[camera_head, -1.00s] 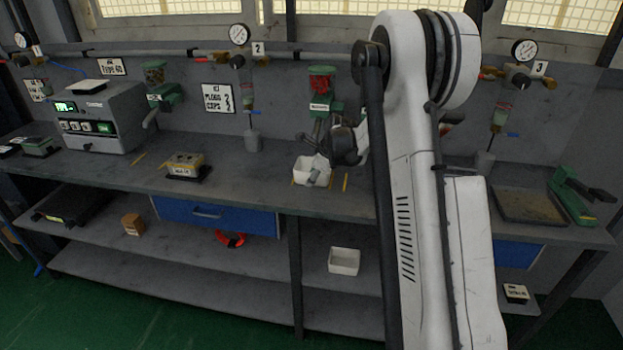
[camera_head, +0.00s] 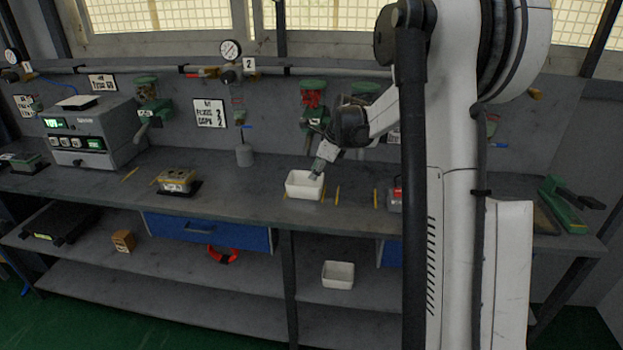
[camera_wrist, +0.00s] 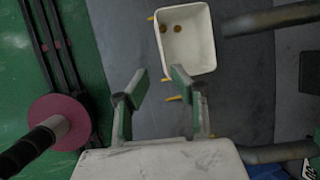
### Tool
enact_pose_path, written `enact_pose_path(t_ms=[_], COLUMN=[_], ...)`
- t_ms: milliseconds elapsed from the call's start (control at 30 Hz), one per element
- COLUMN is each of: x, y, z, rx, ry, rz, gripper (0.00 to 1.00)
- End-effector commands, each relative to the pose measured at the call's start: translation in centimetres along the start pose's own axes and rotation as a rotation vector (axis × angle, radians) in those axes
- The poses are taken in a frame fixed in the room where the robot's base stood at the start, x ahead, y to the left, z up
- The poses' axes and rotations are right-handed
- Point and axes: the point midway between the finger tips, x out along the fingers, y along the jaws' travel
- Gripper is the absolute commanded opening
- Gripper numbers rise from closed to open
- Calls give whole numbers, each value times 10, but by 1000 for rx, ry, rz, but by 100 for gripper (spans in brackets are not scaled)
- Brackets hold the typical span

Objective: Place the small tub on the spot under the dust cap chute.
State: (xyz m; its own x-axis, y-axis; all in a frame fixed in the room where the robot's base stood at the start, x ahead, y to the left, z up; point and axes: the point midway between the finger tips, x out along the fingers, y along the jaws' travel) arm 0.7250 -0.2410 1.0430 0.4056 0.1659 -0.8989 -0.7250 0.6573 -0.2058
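A small white tub (camera_head: 304,186) stands upright on the workbench near its front edge, between yellow marks. The wrist view shows the same tub (camera_wrist: 187,45) from above with two small brownish round pieces inside. My gripper (camera_head: 319,165) is at the tub's back right rim in the head view. In the wrist view my gripper (camera_wrist: 160,80) is open, its green-padded fingers apart with nothing between them, and the tub lies beyond the tips. A green chute with red pieces (camera_head: 312,97) stands behind the tub. Another green chute (camera_head: 364,93) is partly hidden by my arm. Their labels are unreadable.
A second white tub (camera_head: 338,275) is on the lower shelf. Yellow marks (camera_head: 337,195) lie right of the bench tub, with a red-and-grey object (camera_head: 394,195) partly behind my arm.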

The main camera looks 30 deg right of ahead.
Motion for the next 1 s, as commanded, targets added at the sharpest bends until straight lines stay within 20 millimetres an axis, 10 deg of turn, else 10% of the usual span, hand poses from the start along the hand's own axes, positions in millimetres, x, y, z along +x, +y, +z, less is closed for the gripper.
enact_pose_path(t_ms=[267,1000], x=[-29,-162], y=[23,239], z=[18,68], rx=[-135,-1317], ry=[8,128], rz=[-12,-95], gripper=[24,24])
